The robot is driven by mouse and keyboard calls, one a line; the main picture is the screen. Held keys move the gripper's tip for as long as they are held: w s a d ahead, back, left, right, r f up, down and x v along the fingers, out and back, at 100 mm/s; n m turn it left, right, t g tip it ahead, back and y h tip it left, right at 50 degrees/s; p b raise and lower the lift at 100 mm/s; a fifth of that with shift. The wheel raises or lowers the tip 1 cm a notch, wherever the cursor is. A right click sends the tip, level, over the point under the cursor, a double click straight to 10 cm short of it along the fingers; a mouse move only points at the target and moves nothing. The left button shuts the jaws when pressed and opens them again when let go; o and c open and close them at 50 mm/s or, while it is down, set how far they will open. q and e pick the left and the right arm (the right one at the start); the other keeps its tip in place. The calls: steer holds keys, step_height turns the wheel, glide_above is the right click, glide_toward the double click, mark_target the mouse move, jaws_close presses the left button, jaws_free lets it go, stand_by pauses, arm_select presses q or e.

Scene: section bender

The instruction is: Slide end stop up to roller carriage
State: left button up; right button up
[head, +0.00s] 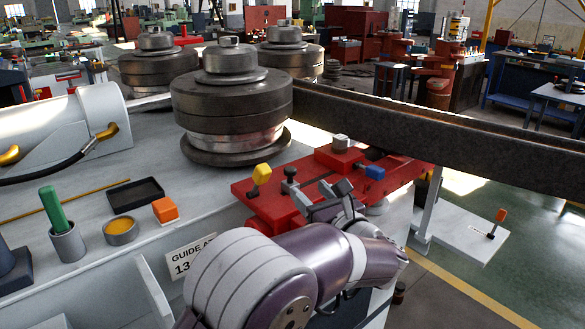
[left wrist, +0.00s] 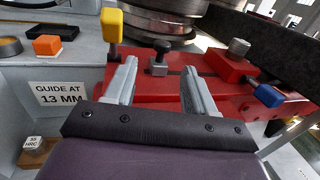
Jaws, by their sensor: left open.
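A small grey block with a black knob (head: 290,182), which looks like the end stop, stands on the red slotted bed (head: 243,190); it also shows in the left wrist view (left wrist: 160,58). A red block with a grey top piece (head: 340,157), which looks like the roller carriage, sits to its right, apart from it. A blue handle (head: 375,172) is at the carriage's near side. My left gripper (head: 328,192) is open over the near part of the bed. In the left wrist view its fingers (left wrist: 158,72) are spread, with the knobbed block beyond and between their tips. My right gripper is not seen.
A yellow handle (head: 262,173) rises left of the knobbed block. Large steel rollers (head: 232,105) stand behind, and a long dark beam (head: 430,128) passes behind the carriage. An orange block (head: 165,210), a tin (head: 120,231) and a black tray (head: 135,195) lie on the grey top.

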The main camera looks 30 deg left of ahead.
mark_target(293, 173)
arm_select(q)
steer(key=p+x, duration=0.3)
steer(key=x, duration=0.8)
steer(key=shift+w+d, duration=0.15)
steer(key=shift+w+f, duration=0.15)
steer(key=shift+w, duration=0.05)
steer(key=shift+c, duration=0.3)
